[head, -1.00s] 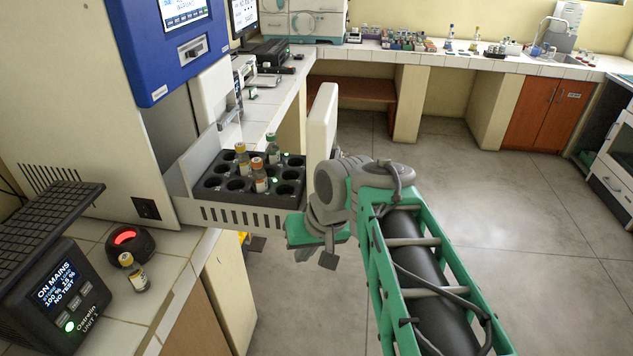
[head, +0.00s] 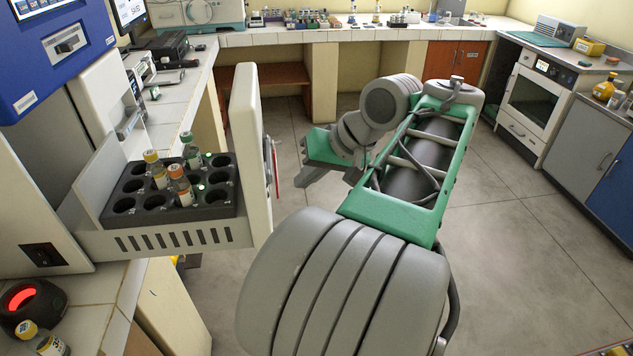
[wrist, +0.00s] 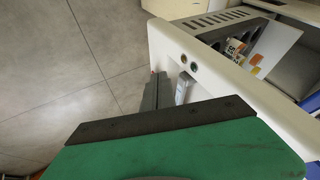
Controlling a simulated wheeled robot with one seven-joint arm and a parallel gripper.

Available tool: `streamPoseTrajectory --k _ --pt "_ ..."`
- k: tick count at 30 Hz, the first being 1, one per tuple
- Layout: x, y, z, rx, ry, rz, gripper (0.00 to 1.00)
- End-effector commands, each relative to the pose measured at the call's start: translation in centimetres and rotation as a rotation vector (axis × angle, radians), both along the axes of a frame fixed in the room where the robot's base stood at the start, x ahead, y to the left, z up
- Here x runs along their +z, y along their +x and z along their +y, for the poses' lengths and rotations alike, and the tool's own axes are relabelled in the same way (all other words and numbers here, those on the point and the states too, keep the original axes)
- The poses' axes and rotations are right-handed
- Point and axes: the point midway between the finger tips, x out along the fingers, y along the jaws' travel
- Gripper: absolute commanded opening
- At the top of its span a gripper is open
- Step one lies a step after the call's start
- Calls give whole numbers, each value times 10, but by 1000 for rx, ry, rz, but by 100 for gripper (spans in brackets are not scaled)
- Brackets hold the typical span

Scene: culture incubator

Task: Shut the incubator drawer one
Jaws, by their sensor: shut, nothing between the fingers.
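The incubator drawer (head: 165,240) is pulled out from the pale incubator (head: 40,165). Its thick white front panel (head: 248,130) faces right. A black rack (head: 215,205) with several capped vials sits in it. My gripper (head: 303,180) is to the right of the front panel, apart from it in the head view, with its fingers shut and empty. In the wrist view the grey fingers (wrist: 153,93) are close to the pale handle (wrist: 184,88) on the panel's outer face. I cannot tell there whether they touch it.
A vial (head: 42,340) and a black device with a red light (head: 30,305) stand on the counter below the incubator. A tiled bench (head: 310,36) runs along the back. The floor (head: 530,225) to the right is clear.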

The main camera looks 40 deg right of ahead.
Motion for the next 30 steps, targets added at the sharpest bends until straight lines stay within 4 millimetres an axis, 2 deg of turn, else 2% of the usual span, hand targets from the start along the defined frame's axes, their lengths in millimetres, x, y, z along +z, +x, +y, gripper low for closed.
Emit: streamPoseTrajectory --k 1,4,7,12,30 --pt "-12 7 3 3 -1 0 0" --pt "-28 19 6 2 0 1 0" --pt "-22 29 22 4 -5 -1 0" --pt "-22 39 34 -2 -3 0 0" --pt "-22 42 38 -14 -2 0 0"
